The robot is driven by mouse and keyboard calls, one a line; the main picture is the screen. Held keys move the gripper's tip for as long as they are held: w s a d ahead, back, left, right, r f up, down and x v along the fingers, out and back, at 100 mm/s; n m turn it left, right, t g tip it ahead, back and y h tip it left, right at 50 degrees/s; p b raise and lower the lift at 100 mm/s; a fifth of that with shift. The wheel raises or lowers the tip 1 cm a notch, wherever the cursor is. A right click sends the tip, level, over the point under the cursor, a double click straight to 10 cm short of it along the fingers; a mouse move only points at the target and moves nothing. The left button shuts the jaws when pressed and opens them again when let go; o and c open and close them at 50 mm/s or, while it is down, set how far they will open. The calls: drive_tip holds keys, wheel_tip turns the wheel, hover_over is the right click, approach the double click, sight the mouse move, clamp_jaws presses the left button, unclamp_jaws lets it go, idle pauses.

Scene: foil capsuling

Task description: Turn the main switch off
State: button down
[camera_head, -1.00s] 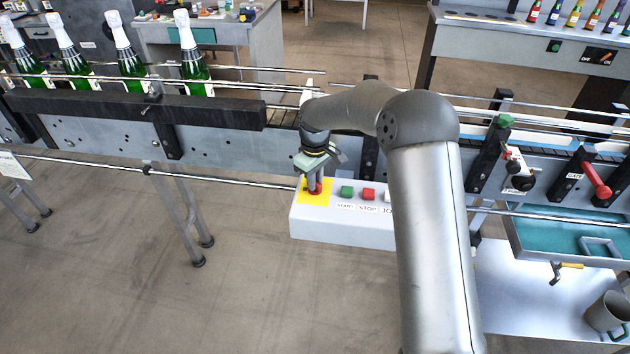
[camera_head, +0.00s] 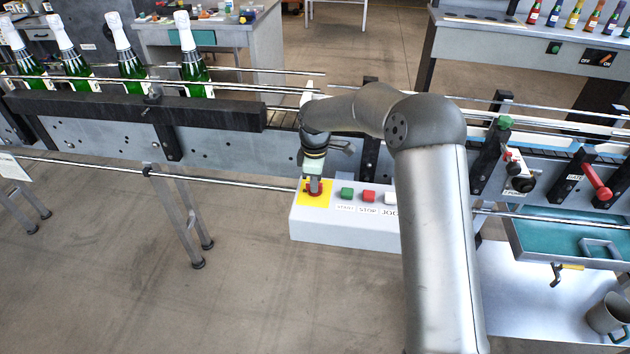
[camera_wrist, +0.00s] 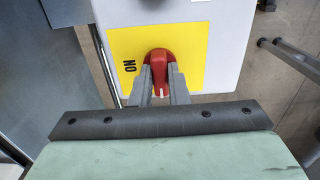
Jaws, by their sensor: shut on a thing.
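The main switch is a red rotary knob (camera_wrist: 159,58) on a yellow plate (camera_wrist: 207,45), which carries the word ON to the left of the knob in the wrist view. In the head view the red knob (camera_head: 314,193) shows at the left end of the white control box (camera_head: 335,228). My gripper (camera_wrist: 160,78) is shut on the knob, one finger on each side. In the head view my gripper (camera_head: 314,184) points down onto the plate. The fingers hide the knob's sides, and no OFF label shows on the visible part of the plate.
A green START button (camera_head: 347,193), a red STOP button (camera_head: 369,196) and a white JOG button (camera_head: 391,197), partly behind my arm, sit right of the knob. The conveyor (camera_head: 215,150) with several bottles runs behind. A red-handled lever (camera_head: 599,182) is at the right.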

idle(0.3)
drive_tip(key=c, duration=1.4)
unclamp_jaws()
wheel_tip(320, 180, up, 18)
drive_tip(key=b, duration=0.1)
drive_tip(key=shift+f, duration=0.25)
drive_tip(key=s+d+f+m, duration=0.2)
drive_tip(key=s+d+m, duration=0.3)
drive_tip(key=s, duration=0.7)
drive_tip(key=s+d+f+m, duration=0.2)
drive_tip(key=s+d+m, duration=0.4)
drive_tip(key=s, duration=0.6)
drive_tip(key=s+d+f+m, duration=0.3)
drive_tip(key=s+d+m, duration=0.2)
drive_tip(key=s, duration=0.7)
drive_tip(key=shift+s+d, duration=0.2)
drive_tip(key=shift+d, duration=0.05)
